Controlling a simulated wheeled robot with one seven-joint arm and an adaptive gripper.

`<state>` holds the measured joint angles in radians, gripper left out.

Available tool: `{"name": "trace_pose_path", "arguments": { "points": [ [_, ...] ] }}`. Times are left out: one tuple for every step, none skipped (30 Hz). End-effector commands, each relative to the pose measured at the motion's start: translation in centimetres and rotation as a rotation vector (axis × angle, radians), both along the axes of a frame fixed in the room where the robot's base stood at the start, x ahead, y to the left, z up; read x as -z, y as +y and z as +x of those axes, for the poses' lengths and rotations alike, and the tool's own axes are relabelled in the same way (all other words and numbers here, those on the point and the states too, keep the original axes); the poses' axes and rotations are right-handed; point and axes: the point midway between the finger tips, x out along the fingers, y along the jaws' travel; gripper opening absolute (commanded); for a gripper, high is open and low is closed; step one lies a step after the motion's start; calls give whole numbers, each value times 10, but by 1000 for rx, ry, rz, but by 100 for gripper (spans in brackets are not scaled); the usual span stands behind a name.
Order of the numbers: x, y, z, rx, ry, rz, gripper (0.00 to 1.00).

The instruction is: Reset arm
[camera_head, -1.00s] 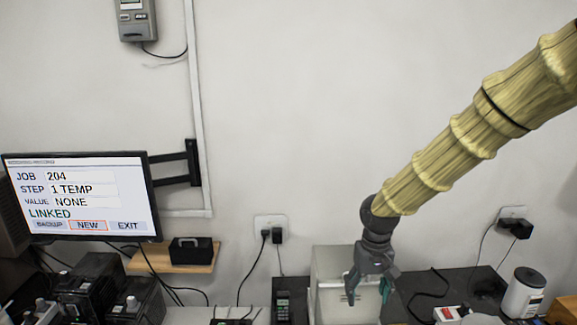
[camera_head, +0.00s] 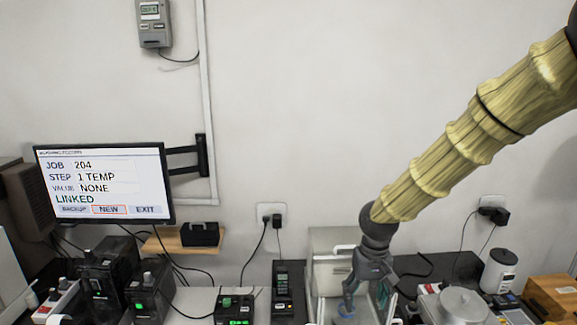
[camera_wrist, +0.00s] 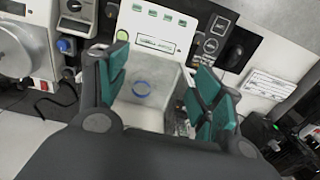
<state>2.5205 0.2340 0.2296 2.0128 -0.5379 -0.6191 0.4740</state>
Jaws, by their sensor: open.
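My gripper (camera_head: 368,290) hangs from my yellow-sleeved arm at the right of the head view, pointing down over a pale box-like device (camera_head: 330,245). In the wrist view my gripper (camera_wrist: 160,88) shows two green-padded fingers spread apart with nothing between them. The gripper hides part of the device in the head view.
A monitor (camera_head: 105,185) reading JOB 204, STEP 1 TEMP, LINKED is on a wall arm at left. Black devices (camera_head: 105,275) crowd the table's left. A white canister (camera_head: 499,270) and a wooden box (camera_head: 552,296) stand at right.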

Motion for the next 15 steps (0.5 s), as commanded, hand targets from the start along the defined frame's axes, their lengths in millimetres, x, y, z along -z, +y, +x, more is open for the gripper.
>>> {"name": "trace_pose_path", "arguments": {
  "points": [
    [9,1,-3,-1,5,6,67],
    [14,3,-5,-3,7,11,67],
    [20,5,-7,-4,10,18,67],
    [25,6,-9,-4,13,22,67],
    [30,7,-11,-4,15,27,67],
    [37,8,-14,-5,16,33,67],
    [43,9,-16,-5,19,38,67],
    [49,10,-18,-5,21,44,67],
    [56,12,-22,-4,23,51,67],
    [63,13,-25,-4,25,57,67],
    [70,13,-28,-4,28,62,67],
    [79,14,-33,-2,31,70,67],
    [86,15,-36,-1,34,76,67],
    [94,16,-40,0,36,83,67],
    [105,18,-46,1,38,92,67]
  ]
}}
